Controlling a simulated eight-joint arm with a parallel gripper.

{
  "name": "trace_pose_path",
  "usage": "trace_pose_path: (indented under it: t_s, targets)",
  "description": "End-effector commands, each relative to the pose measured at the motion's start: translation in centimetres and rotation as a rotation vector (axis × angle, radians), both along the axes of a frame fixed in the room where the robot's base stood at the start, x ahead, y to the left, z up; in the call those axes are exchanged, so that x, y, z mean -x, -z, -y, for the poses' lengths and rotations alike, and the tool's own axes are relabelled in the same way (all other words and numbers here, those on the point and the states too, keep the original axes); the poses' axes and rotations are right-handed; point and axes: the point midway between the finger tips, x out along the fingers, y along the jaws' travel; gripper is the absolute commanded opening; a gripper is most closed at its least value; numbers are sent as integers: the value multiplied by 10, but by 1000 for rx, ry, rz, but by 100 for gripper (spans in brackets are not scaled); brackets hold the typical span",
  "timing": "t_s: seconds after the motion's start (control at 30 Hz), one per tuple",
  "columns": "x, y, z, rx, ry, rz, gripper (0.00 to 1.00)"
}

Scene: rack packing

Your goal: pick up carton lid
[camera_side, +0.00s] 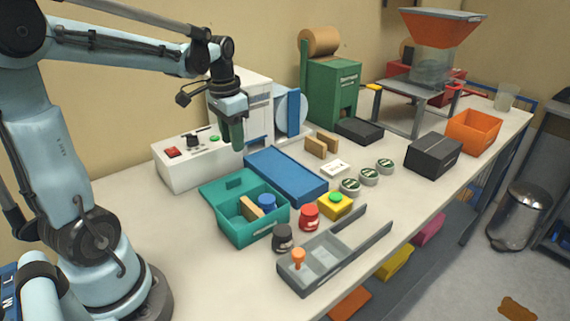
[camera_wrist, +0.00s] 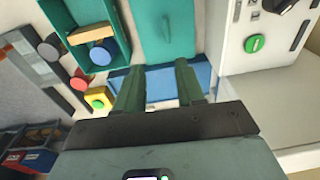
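The teal carton (camera_side: 262,225) stands open on the bench, with a tan block (camera_side: 250,208) and a blue round piece (camera_side: 267,203) inside. Its teal lid (camera_side: 216,190) lies folded back behind it, with a small raised tab on it. In the wrist view the lid (camera_wrist: 150,40) is at the top middle, beyond my fingertips, and the carton (camera_wrist: 120,50) is to its left. My gripper (camera_side: 237,148) hangs fingers down, above and behind the lid. In the wrist view the green fingers of my gripper (camera_wrist: 159,66) are apart with nothing between them.
A blue slab-like tray (camera_side: 285,177) lies beside the carton, under my fingers. A white control box (camera_side: 195,160) stands behind the lid. Red (camera_side: 309,217) and dark (camera_side: 283,238) round pieces and a grey rack (camera_side: 325,265) are in front. The bench left of the carton is clear.

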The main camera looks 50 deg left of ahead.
Motion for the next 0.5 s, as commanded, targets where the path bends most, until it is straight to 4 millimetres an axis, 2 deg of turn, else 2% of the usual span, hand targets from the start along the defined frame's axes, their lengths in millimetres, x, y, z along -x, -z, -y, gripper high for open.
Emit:
trace_pose_path:
  t_s: [0.1, 0.2, 0.37, 0.5]
  targets:
    - [0, 4, -19, 22, -4, -47, 38]
    - [1, 7, -26, 32, -1, -66, 38]
    - [1, 19, -27, 35, 1, -72, 38]
    - [1, 41, -26, 35, 1, -71, 38]
